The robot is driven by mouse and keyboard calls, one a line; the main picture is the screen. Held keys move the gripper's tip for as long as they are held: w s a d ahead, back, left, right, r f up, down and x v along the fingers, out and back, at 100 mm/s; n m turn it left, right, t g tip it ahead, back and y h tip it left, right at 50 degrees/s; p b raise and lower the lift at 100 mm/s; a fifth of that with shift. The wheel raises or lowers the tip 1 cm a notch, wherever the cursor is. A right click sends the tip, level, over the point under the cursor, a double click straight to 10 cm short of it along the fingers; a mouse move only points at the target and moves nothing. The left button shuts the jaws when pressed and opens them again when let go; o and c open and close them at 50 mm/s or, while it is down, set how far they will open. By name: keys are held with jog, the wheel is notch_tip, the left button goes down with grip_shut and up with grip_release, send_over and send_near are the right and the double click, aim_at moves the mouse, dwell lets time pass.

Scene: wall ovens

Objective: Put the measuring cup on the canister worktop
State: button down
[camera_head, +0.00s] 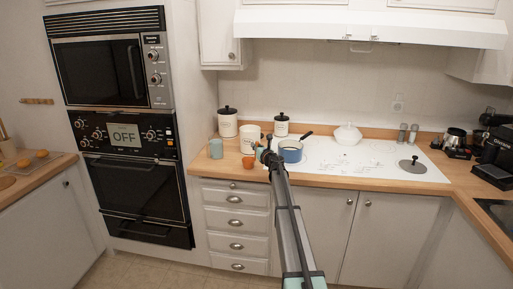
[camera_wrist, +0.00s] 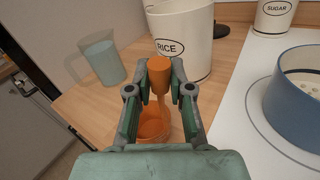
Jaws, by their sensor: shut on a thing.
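The orange measuring cup (camera_wrist: 152,127) is in my gripper (camera_wrist: 160,92), which is shut on its upright handle in the wrist view. The cup's bowl is below, between the fingers, partly hidden by my gripper. In the head view the orange cup (camera_head: 248,162) is beside my gripper (camera_head: 262,152), over the front of the wooden canister worktop (camera_head: 217,168). I cannot tell whether its base touches the wood. White canisters stand behind it, one labelled RICE (camera_wrist: 190,35) and one labelled SUGAR (camera_wrist: 273,18).
A pale blue-green mug (camera_wrist: 104,62) stands left of the cup. A blue pot (camera_head: 291,151) sits on the white cooktop (camera_head: 345,162) to the right. The wall ovens (camera_head: 125,160) are at the left. Bare wood lies between the mug and the cup.

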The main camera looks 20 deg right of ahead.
jog(key=shift+f, duration=0.15)
jog(key=c, duration=1.1)
grip_release()
jog(key=shift+o, duration=0.2)
